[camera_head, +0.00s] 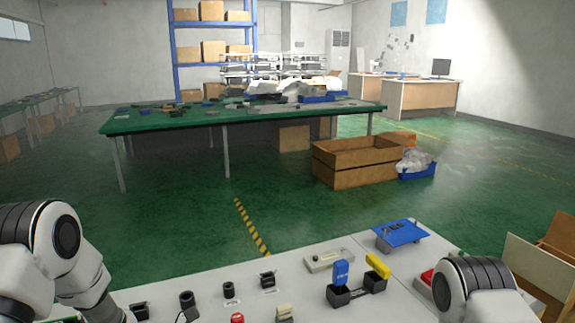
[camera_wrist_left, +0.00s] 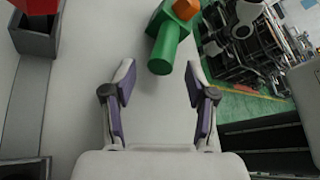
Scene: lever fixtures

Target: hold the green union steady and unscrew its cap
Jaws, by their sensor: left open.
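The green union (camera_wrist_left: 166,44) shows at the top of the left wrist view, a green body with a round stub pointing towards my gripper. An orange part (camera_wrist_left: 185,9) sits at its upper end, cut by the frame edge. I cannot tell which part is the cap. My left gripper (camera_wrist_left: 158,78) is open and empty. Its two fingers are apart, and the stub lies just beyond the fingertips, not between them. My right gripper is not in view; only part of my right arm shows in the head view. I cannot make out the union in the head view.
The light bench (camera_head: 205,283) holds several fixtures: a black block with a blue lever (camera_head: 341,272) and a yellow lever (camera_head: 377,265), black knobs (camera_head: 187,299), and a blue plate (camera_head: 400,233). A grey box with a red part (camera_wrist_left: 37,8) stands left in the wrist view.

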